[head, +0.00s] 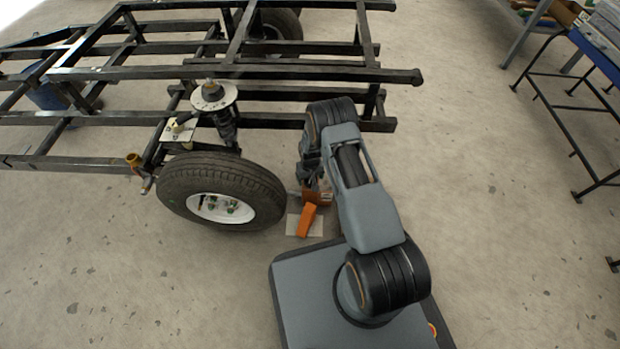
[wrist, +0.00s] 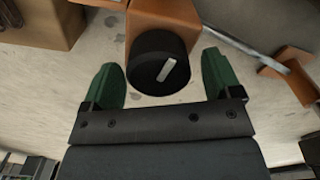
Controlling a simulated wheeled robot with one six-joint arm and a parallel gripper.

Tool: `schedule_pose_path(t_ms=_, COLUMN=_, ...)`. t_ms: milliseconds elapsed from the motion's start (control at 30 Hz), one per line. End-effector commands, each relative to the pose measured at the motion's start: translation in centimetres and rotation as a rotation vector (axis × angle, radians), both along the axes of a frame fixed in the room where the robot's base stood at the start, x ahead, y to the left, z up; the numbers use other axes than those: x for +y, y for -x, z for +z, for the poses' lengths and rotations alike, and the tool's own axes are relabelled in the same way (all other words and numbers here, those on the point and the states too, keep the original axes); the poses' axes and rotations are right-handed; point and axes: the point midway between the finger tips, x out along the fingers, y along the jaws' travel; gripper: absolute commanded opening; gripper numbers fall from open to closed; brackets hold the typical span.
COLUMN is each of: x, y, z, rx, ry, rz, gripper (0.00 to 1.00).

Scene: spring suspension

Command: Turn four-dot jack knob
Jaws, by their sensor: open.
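In the wrist view a round black knob (wrist: 150,72) with a white bar mark sits on an orange jack body (wrist: 175,20). No dots can be made out on it. My gripper (wrist: 165,75) is open, with one green finger on each side of the knob and a gap showing on both sides. In the head view the orange jack (head: 309,220) stands on the floor beside the wheel. My gripper's fingers and the knob are hidden behind my arm there.
A tyre (head: 175,190) with a white rim stands just left of the jack. A black chassis frame (head: 300,72) spans above and behind. A light plate (head: 292,226) lies under the jack. A workbench frame (head: 545,100) stands at right; the floor between is clear.

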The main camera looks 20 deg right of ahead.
Motion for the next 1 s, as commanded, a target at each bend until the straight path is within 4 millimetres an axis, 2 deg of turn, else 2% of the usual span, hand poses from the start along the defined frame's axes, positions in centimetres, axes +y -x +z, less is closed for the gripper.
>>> schedule_pose_path(t_ms=200, x=0.0, y=0.0, z=0.01, rx=0.0, ry=0.0, rz=0.0, gripper=0.82)
schedule_pose_path(t_ms=700, x=0.02, y=0.02, z=0.02, rx=0.001, ry=0.0, rz=0.0, gripper=0.35)
schedule_pose_path(t_ms=1000, x=0.01, y=0.02, z=-0.03, rx=0.001, ry=0.0, rz=-0.052, gripper=0.35)
